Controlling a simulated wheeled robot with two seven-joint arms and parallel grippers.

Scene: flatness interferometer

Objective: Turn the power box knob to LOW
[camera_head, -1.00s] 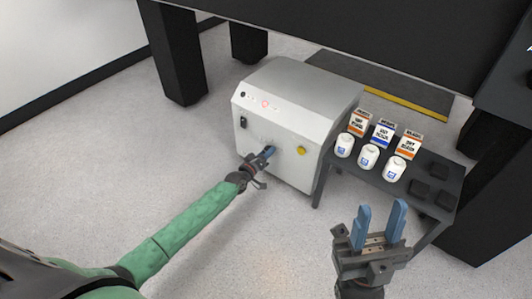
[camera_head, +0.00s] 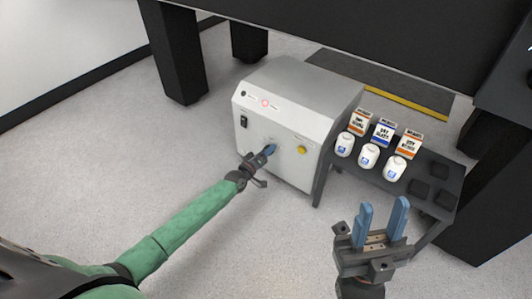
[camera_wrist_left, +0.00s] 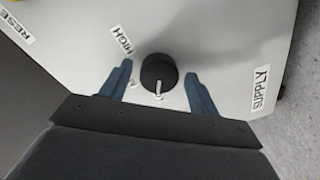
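The power box (camera_head: 285,113) is a light grey cabinet on the floor, with its front panel facing me. Its black knob (camera_wrist_left: 158,71) shows in the left wrist view, with a white pointer mark toward the bottom of the picture. A HIGH label (camera_wrist_left: 121,39) lies up and left of the knob; other labels around it are partly hidden. My left gripper (camera_head: 270,149) is at the panel and hides the knob in the head view. In the left wrist view its blue fingers (camera_wrist_left: 159,69) are open, one on each side of the knob, with gaps visible. My right gripper (camera_head: 382,208) is open and empty.
A yellow button (camera_head: 302,149) and a black switch (camera_head: 243,121) are on the panel, with a lit red indicator (camera_head: 264,103) above. A dark low table (camera_head: 437,165) at the right holds white jars (camera_head: 369,156) and small boxes (camera_head: 383,132). Floor in front is clear.

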